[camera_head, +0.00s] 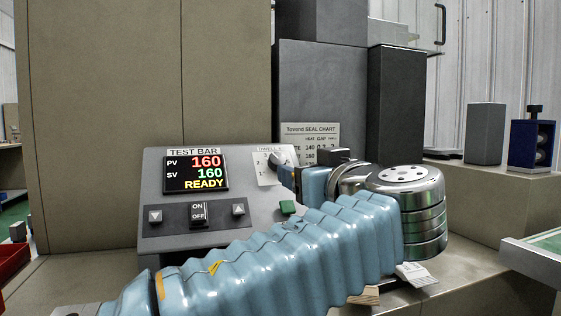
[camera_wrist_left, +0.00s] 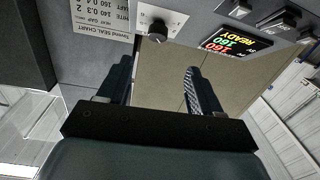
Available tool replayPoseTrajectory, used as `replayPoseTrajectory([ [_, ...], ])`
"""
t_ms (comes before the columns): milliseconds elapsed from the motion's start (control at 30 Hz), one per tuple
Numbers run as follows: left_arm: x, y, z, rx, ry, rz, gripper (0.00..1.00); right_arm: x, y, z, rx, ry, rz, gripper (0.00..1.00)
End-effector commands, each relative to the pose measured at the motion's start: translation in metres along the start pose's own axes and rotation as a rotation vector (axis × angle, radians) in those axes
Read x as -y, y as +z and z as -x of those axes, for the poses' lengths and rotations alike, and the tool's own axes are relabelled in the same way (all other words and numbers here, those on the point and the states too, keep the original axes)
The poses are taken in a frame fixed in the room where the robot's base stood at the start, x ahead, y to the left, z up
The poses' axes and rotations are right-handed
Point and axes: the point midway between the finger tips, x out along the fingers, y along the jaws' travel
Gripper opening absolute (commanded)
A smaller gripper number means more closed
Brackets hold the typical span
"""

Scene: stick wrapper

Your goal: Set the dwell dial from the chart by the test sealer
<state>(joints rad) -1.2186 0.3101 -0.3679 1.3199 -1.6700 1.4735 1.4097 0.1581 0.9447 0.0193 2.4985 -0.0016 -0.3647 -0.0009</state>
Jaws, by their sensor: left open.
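The dwell dial (camera_head: 276,162) is a dark knob on a white scale plate on the grey test sealer (camera_head: 160,252). In the left wrist view the dial (camera_wrist_left: 157,33) shows upside down, its pointer setting too small to tell. The sealer display (camera_head: 195,173) reads PV 160, SV 160, READY. The seal chart (camera_head: 310,135) is on the dark panel behind; its rows, partly hidden in the head view, include 140 and 160. My left gripper (camera_wrist_left: 158,64) is open and empty, its fingers either side of the line to the dial, apparently short of it. My right gripper is not seen.
An ON/OFF switch (camera_head: 198,213), arrow buttons and a green button (camera_head: 288,207) sit on the sealer front. A grey block (camera_head: 485,133) and a blue device (camera_head: 531,142) stand at right. A red bin (camera_head: 12,270) is at left.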

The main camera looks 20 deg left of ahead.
Motion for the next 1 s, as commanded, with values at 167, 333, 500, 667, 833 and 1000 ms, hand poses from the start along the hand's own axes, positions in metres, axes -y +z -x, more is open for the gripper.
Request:
replayPoseTrajectory([
  [167,0.001,-0.003,-0.040,0.001,-0.005,-0.001,0.65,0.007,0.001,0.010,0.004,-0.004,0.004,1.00],
  [333,0.001,-0.003,-0.079,0.001,-0.004,-0.002,0.65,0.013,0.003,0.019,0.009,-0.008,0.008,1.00],
  [500,0.001,-0.002,-0.107,0.001,-0.003,-0.002,0.65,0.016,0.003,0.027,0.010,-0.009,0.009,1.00],
  [667,0.001,-0.001,-0.120,0.001,-0.002,0.000,0.65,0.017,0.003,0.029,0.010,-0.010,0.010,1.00],
  [833,0.001,0.000,-0.122,0.000,0.000,0.000,0.65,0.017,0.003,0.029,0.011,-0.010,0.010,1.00],
  [1000,0.001,0.000,-0.121,0.000,0.000,0.000,0.59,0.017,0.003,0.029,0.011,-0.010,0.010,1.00],
])
